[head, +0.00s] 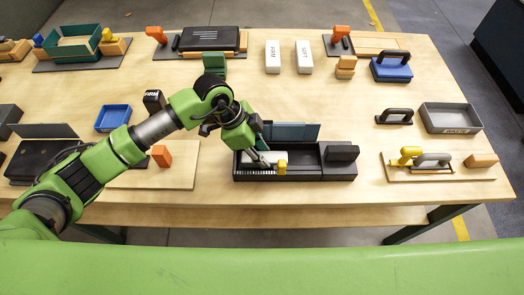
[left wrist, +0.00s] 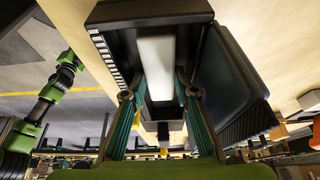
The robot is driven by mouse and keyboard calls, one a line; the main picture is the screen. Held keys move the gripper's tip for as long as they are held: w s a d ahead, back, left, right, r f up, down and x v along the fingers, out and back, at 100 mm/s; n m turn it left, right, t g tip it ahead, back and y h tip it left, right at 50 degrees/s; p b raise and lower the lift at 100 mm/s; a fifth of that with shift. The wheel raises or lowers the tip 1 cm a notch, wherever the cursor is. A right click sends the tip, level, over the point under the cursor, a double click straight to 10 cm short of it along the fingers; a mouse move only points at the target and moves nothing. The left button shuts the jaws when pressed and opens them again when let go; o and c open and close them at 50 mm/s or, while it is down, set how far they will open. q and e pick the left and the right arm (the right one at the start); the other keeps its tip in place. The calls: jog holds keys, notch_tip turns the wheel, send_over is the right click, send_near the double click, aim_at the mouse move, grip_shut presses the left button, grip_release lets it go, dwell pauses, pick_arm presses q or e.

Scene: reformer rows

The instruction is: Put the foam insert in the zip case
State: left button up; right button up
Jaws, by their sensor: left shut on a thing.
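The zip case (head: 310,176) is a black open box at the middle front of the table, its lid (head: 290,132) raised at the back. My left gripper (head: 262,160) reaches into the left part of the case. In the left wrist view, the left gripper (left wrist: 158,98) is shut on a long white block, which looks like the foam insert (left wrist: 156,68). The block lies between the black walls of the case (left wrist: 122,62). My right gripper does not show.
A black block (head: 341,152) stands at the case's right end, and a yellow piece (head: 281,167) is beside the gripper. Two white blocks marked FIRM (head: 273,57) and SOFT (head: 304,57) lie behind.

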pick_arm(q)
jog(key=o, duration=0.6)
jog(key=shift+r, duration=0.1)
jog(key=b+v, duration=0.2)
jog(key=v, duration=1)
jog(key=shift+b, duration=0.3)
